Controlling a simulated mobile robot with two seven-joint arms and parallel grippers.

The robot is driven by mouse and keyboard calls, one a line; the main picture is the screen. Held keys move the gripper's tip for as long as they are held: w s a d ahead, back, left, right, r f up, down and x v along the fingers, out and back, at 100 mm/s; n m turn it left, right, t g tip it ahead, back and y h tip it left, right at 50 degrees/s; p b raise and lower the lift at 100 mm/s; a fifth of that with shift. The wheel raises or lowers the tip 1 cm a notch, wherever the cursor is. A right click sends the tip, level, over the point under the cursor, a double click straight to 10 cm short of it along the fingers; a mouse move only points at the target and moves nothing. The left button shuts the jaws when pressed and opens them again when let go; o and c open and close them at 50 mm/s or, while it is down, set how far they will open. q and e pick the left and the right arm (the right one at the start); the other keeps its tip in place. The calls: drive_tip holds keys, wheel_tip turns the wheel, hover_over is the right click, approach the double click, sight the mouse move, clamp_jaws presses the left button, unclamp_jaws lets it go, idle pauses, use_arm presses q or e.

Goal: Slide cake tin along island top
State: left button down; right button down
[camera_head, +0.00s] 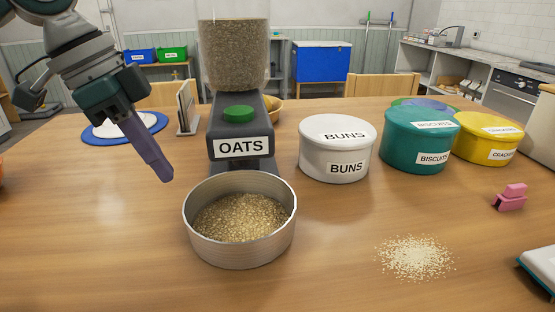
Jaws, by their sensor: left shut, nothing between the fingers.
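A round metal cake tin (240,251) stands upright on the wooden island top (110,250), in front of the oats dispenser. A layer of oats (240,215) lies inside it. My left gripper (165,176) comes in from the upper left, pointing down and to the right. Its purple fingers are together and hold nothing. The fingertips are just left of the tin, near its rim in the picture, and look apart from it. My right gripper is out of view.
The oats dispenser (240,148) stands right behind the tin. White buns (337,150), teal biscuits (418,140) and yellow crackers (485,137) tins stand at right. Spilled grains (415,257) and a pink clip-like object (510,198) lie at front right. The front left is clear.

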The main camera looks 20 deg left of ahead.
use_arm(q)
drive_tip(key=x, duration=0.8)
drive_tip(key=shift+d+f+b, duration=0.1)
drive_tip(key=shift+f+b, duration=0.2)
drive_tip(key=shift+b, duration=0.05)
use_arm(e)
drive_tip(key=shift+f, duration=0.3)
